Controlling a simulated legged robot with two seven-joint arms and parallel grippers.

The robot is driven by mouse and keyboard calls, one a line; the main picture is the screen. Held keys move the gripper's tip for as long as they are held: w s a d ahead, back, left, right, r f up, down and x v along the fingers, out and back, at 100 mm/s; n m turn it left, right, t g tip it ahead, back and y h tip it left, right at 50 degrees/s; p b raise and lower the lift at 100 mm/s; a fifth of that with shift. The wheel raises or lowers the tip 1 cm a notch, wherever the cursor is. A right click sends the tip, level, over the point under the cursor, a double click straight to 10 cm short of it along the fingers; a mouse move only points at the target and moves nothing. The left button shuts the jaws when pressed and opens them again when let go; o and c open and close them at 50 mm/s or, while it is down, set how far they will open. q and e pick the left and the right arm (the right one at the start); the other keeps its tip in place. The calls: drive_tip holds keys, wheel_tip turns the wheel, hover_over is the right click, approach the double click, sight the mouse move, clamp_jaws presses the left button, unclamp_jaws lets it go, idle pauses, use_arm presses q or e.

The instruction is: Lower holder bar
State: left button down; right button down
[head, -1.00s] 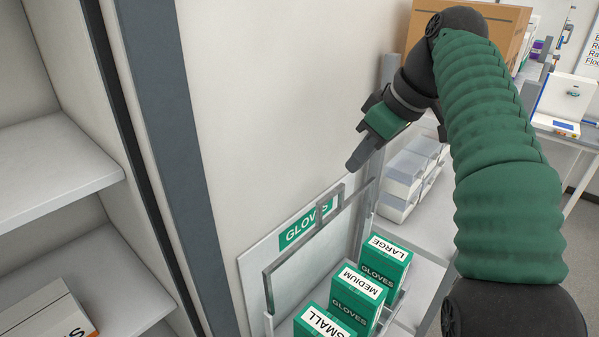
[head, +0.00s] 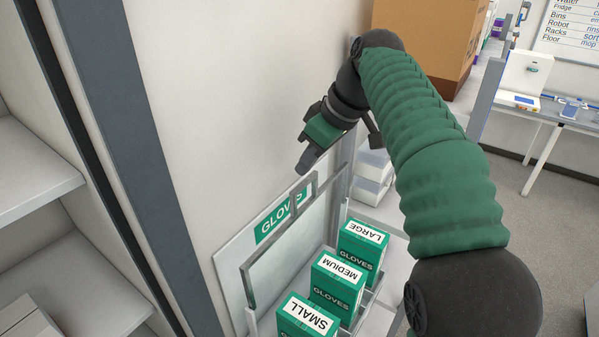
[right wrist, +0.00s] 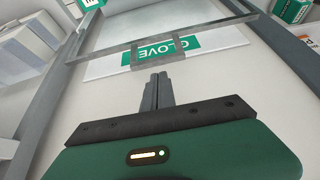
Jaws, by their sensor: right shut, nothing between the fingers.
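The holder bar (head: 258,262) is a grey metal bar with a raised handle loop (head: 303,193). Boxes marked small (head: 306,318), medium (head: 337,286) and large (head: 362,248) stand in the holder. My right gripper (head: 306,163) is shut and empty, its tips just above the handle loop. In the right wrist view, the shut fingers (right wrist: 157,88) point at the loop (right wrist: 134,55) on the bar (right wrist: 215,34); contact cannot be told. My left gripper is not in view.
A shelf unit (head: 40,180) and a dark grey post (head: 130,150) are on the left. Behind the holder are white bins (head: 372,180) and a cardboard box (head: 430,40). A bench (head: 550,112) stands at the far right, with open floor before it.

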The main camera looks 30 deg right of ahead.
drive_tip(key=x, duration=0.3)
drive_tip(key=shift+f, duration=0.2)
drive_tip(key=shift+a, duration=0.1)
